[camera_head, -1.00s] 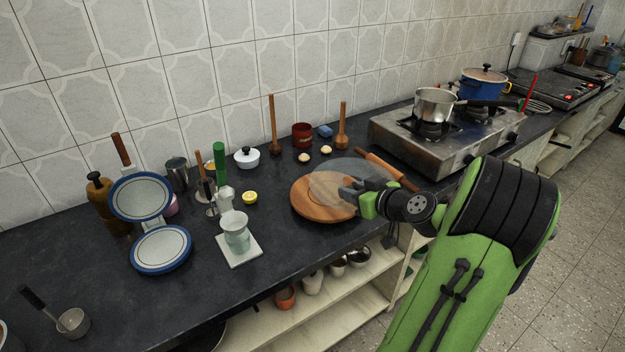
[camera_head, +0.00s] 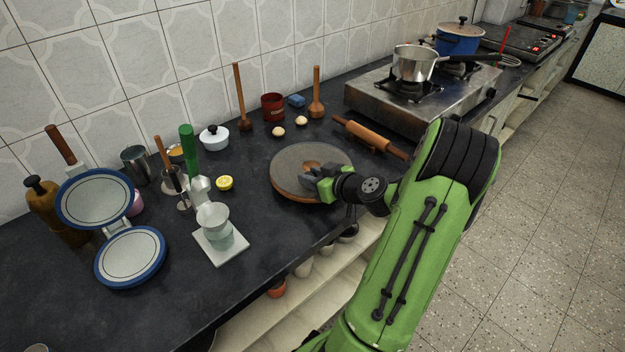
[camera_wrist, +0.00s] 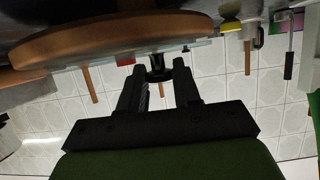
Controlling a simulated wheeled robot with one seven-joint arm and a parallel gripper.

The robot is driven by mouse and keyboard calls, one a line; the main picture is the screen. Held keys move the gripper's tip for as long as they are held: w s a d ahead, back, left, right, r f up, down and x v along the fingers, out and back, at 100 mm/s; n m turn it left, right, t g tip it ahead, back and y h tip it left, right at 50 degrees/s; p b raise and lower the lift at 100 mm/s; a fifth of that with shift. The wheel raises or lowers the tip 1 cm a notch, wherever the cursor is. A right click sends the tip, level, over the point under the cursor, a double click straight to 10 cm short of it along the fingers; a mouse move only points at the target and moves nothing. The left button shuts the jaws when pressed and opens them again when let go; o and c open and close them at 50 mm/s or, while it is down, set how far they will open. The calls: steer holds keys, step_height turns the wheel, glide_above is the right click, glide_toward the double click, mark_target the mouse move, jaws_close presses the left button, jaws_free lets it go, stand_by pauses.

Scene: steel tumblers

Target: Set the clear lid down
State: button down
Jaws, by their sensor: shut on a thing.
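The clear lid (camera_head: 295,160) is a see-through greyish disc over a round wooden board (camera_head: 293,197) on the dark counter, covering most of it in the head view. My gripper (camera_head: 322,184) is at the lid's near right part. In the wrist view its two fingers (camera_wrist: 160,78) are closed around a small dark knob on the lid. The lid's glassy edge (camera_wrist: 200,46) shows as a thin band close against the board (camera_wrist: 110,35). I cannot tell whether lid and board touch.
A rolling pin (camera_head: 370,138) lies right of the board, before the steel stove (camera_head: 420,95). Two pale balls (camera_head: 301,120), a lemon half (camera_head: 224,183) and a glass dripper on a white plate (camera_head: 220,245) stand around it.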

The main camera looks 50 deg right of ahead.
steer(key=shift+r, duration=0.1)
steer(key=c, duration=1.2)
jaws_free()
steer(key=shift+f, duration=0.2)
steer(key=shift+c, duration=0.2)
steer(key=o, duration=0.5)
steer(key=shift+c, duration=0.2)
steer(key=shift+r, duration=0.1)
